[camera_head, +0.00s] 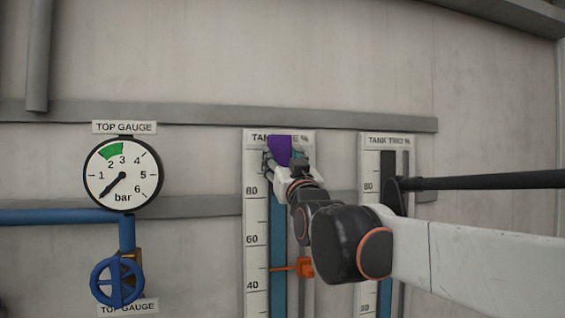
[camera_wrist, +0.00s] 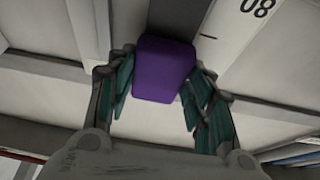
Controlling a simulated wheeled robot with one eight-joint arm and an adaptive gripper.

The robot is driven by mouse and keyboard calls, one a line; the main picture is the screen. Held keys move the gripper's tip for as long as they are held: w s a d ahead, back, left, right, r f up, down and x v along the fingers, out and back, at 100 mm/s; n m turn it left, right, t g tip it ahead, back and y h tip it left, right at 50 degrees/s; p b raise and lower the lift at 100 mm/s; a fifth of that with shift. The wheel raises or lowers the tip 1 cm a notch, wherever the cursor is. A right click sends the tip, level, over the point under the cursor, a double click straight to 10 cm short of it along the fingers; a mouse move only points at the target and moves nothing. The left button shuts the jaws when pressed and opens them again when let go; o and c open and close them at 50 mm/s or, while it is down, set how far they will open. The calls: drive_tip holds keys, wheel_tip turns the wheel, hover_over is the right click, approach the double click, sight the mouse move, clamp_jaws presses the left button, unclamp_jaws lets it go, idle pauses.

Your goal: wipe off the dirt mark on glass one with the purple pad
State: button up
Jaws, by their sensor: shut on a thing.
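The purple pad (camera_head: 279,148) is between the fingers of my gripper (camera_head: 284,163), at the upper part of the left tank gauge (camera_head: 257,220). In the wrist view the purple pad (camera_wrist: 165,68) shows between the green-padded fingers of my gripper (camera_wrist: 160,85), which are shut on it. The gauge's label starts with "TAN" and is partly covered by the pad. A blue column (camera_head: 278,228) stands behind and below my gripper. No dirt mark shows; the glass behind the pad is hidden. I cannot tell whether the pad touches the glass.
A second gauge marked TANK TWO (camera_head: 388,141) stands to the right, partly behind my arm. An orange pointer (camera_head: 304,268) sits low on the left gauge. A round pressure gauge (camera_head: 122,174), blue pipe (camera_head: 55,217) and blue valve wheel (camera_head: 117,282) are at the left.

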drive_tip(key=shift+s, duration=0.1)
drive_tip(key=shift+s+d+p, duration=0.1)
drive_tip(key=shift+s+d, duration=0.15)
drive_tip(key=shift+s, duration=0.65)
drive_tip(key=shift+s+d+p, duration=0.1)
drive_tip(key=shift+s+d, duration=0.2)
drive_tip(key=shift+s, duration=0.6)
drive_tip(key=shift+s+d+p, duration=0.1)
drive_tip(key=shift+s+d, duration=0.15)
drive_tip(key=shift+s, duration=0.65)
drive_tip(key=s, duration=0.1)
drive_tip(key=s+d, duration=0.1)
drive_tip(key=s, duration=0.1)
drive_tip(key=shift+w+a, duration=0.1)
drive_tip(key=shift+f, duration=0.1)
